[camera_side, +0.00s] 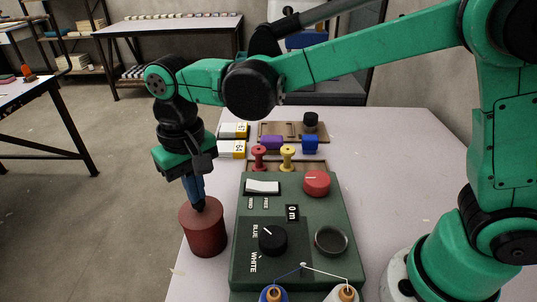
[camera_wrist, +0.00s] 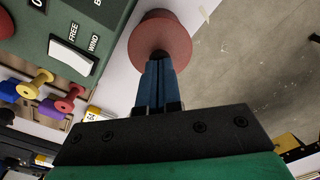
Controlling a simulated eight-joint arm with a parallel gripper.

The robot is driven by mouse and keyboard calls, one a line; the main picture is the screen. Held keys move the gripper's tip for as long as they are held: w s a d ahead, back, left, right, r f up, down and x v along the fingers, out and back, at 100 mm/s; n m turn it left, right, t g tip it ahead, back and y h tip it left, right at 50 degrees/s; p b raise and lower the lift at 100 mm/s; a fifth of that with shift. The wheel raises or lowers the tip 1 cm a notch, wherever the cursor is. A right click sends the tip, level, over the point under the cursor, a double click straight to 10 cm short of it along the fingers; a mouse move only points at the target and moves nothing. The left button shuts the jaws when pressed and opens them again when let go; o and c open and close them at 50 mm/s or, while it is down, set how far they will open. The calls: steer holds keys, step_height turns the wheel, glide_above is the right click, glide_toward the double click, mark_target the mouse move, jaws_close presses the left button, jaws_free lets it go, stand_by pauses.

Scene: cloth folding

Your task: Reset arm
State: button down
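My gripper (camera_side: 200,204) points down over a dark red cylinder (camera_side: 203,236) at the left edge of the table. Its blue fingers look closed side by side in the wrist view (camera_wrist: 159,62). The tips are at or just above the cylinder's top; I cannot tell whether they touch it. The red cylinder (camera_wrist: 160,34) is just beyond the tips in the wrist view. Nothing is visible between the fingers.
A green control box (camera_side: 283,212) with a white switch (camera_side: 262,187), red knob (camera_side: 316,182) and black dial (camera_side: 272,239) stands right of the cylinder. Behind it are red (camera_side: 259,157) and yellow (camera_side: 287,157) spools. Two thread cones stand in front. Open floor lies left.

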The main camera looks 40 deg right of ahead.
steer(key=shift+r, duration=3.5)
steer(key=shift+d, duration=0.3)
steer(key=s+d+f+t, duration=0.2)
steer(key=s+d+t, duration=0.1)
steer(key=d, duration=0.5)
steer(key=s+d+f+t, duration=0.2)
steer(key=s+d+t, duration=0.1)
steer(key=d, duration=0.5)
steer(key=shift+s+d+f+t, duration=0.25)
steer(key=shift+s+t, duration=0.15)
steer(key=shift+t, duration=0.2)
